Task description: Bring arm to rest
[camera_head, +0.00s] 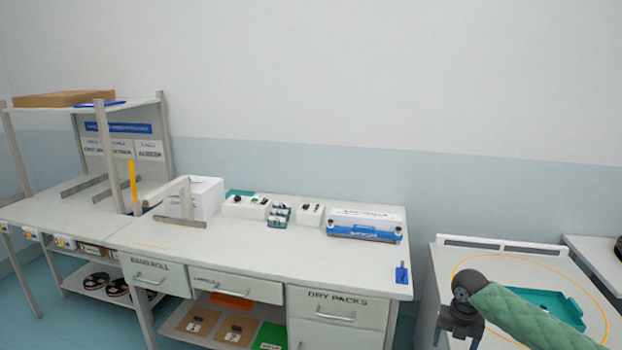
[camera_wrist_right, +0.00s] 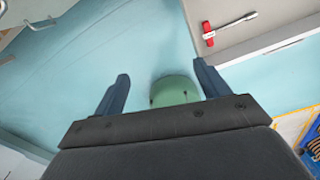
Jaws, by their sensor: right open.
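My right arm (camera_head: 535,315), in a green quilted sleeve, comes in from the lower right in the head view. Its dark gripper (camera_head: 457,325) hangs down at the left edge of the right-hand white table, and its fingertips are hard to make out there. In the right wrist view my right gripper (camera_wrist_right: 160,88) has its two dark blue fingers spread wide. Nothing is between them; pale blue floor and a green rounded shape (camera_wrist_right: 175,91) show beyond. My left gripper is not in view.
A white workbench (camera_head: 250,255) with drawers stands centre, carrying small boxes and a blue-edged device (camera_head: 362,230). The right-hand table (camera_head: 440,262) holds a teal tray (camera_head: 545,302). A shelf unit (camera_head: 135,105) stands left. A red-handled tool (camera_wrist_right: 228,28) lies on a surface in the wrist view.

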